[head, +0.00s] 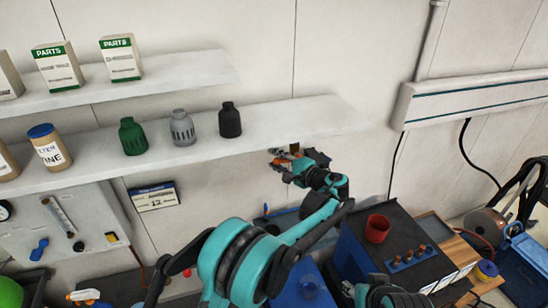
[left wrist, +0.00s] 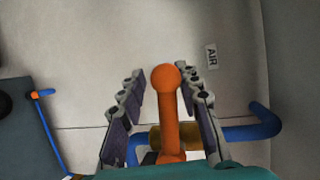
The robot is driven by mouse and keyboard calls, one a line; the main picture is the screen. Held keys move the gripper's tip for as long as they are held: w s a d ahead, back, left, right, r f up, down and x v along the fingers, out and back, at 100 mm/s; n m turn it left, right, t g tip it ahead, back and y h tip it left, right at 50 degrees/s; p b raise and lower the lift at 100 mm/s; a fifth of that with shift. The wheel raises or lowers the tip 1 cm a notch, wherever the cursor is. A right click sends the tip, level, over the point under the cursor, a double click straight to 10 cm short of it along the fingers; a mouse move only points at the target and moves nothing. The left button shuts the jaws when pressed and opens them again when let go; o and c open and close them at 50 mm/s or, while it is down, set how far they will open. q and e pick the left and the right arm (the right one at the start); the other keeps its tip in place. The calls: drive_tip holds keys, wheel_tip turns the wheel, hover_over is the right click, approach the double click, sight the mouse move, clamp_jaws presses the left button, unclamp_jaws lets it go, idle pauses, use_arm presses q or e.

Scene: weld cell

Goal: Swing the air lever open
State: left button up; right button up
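The air lever (left wrist: 166,110) is an orange bar with a round knob at its end. It stands in front of a brass valve body (left wrist: 155,139) on a blue pipe (left wrist: 252,126), near a wall label reading AIR (left wrist: 211,56). My left gripper (left wrist: 163,86) is open, with one finger on each side of the lever. The right finger is very close to it; I cannot tell if they touch. In the head view my left gripper (head: 297,160) is at the wall below the lower shelf, hiding most of the valve. No right gripper fingers show.
The lower shelf (head: 290,118), with green, grey and black nozzles, is just above my left gripper. A dark cabinet (head: 360,245) with a red cup (head: 377,228) stands to the right. A smaller blue-handled valve (left wrist: 42,93) is at the left in the wrist view.

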use_arm(q)
drive_tip(key=shift+w+d+f, duration=0.1)
drive_tip(key=shift+w+f, duration=0.1)
drive_tip(key=shift+w, duration=0.4)
drive_tip(key=shift+s+a+r, duration=0.1)
drive_tip(key=shift+s+a, duration=0.1)
drive_tip(key=shift+a, duration=0.15)
drive_tip(key=shift+c, duration=0.2)
clamp_jaws()
drive_tip(key=shift+d, duration=0.1)
use_arm(e)
drive_tip(key=shift+d, duration=0.2)
use_arm(q)
drive_tip(key=shift+w+d+r+m+t+y+b, duration=0.15)
drive_tip(key=shift+r+m+t+y+b, duration=0.2)
drive_tip(key=shift+r+m+b, duration=0.5)
drive_tip(key=shift+d+r+m+t+y+b, duration=0.15)
drive_tip(key=shift+r+m+y+b, duration=0.35)
drive_tip(key=shift+m+b, duration=0.65)
drive_tip(key=shift+w+d+r+m+t+y+b, duration=0.1)
drive_tip(key=shift+d+r+m+t+y+b, duration=0.2)
drive_tip(key=shift+r+m+b, duration=0.55)
use_arm(e)
drive_tip(key=shift+f, duration=2.85)
use_arm(q)
drive_tip(key=shift+a+f+m, duration=0.15)
drive_tip(key=shift+f+m, duration=0.05)
drive_tip(key=shift+m, duration=0.05)
